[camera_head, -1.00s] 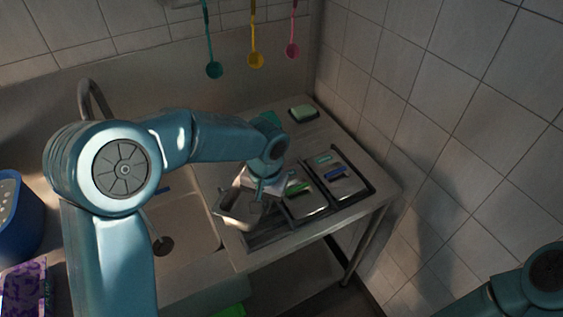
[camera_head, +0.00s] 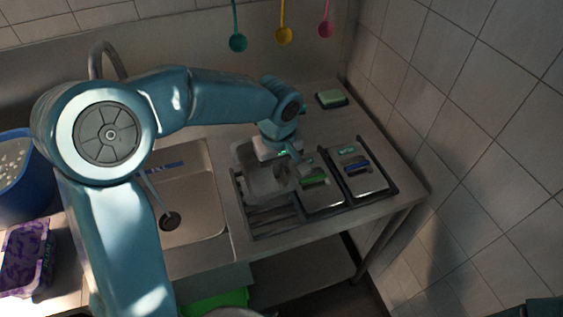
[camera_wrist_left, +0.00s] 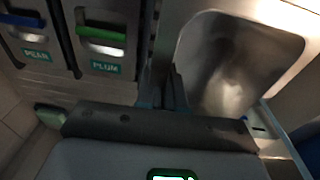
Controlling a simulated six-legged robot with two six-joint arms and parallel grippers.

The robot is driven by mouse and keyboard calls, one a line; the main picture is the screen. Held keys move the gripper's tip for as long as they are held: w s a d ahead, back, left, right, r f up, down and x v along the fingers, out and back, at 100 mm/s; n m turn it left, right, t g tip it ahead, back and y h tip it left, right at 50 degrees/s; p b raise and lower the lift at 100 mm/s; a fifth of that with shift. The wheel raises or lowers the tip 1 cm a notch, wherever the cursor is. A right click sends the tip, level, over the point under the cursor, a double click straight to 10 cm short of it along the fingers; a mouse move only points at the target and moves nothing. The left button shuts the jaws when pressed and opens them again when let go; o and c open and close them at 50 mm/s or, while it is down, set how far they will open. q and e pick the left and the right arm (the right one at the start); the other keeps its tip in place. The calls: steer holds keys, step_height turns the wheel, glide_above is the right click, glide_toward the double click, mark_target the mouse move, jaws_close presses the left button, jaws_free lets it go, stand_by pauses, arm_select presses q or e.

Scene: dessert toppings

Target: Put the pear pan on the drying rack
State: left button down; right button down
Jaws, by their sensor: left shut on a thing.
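My left gripper (camera_head: 294,156) is shut on a grey metal pan (camera_head: 258,182), gripping it at its right side. The pan is open-topped and empty; no label shows on it, so I cannot tell its name. It is above the dark slatted drying rack (camera_head: 268,229), covering the rack's back part; I cannot tell whether they touch. In the left wrist view the pan's shiny inside (camera_wrist_left: 232,65) is right of the fingers (camera_wrist_left: 165,92). My right gripper is out of view.
Right of the rack are two lidded containers: a green-handled one (camera_head: 322,195) labelled PLUM and a blue-handled one (camera_head: 366,183) labelled PEAR. A sink (camera_head: 195,205) lies left. A green sponge (camera_head: 331,97) sits behind. A tiled wall bounds the right.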

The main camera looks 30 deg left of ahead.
mark_target(280, 182)
arm_select(q)
steer(key=f+b, duration=0.1)
steer(key=f, duration=0.1)
steer(key=f+b, duration=0.2)
steer(key=shift+w+f, duration=0.2)
steer(key=shift+f, duration=0.1)
steer(key=shift+f+b, duration=0.75)
steer(key=shift+b, duration=0.05)
steer(key=shift+d+f, duration=0.1)
steer(key=shift+f, duration=0.3)
steer(key=shift+s, duration=0.1)
steer(key=c, duration=1.3)
jaws_free()
steer(key=shift+o, duration=0.6)
steer(key=shift+r, duration=0.1)
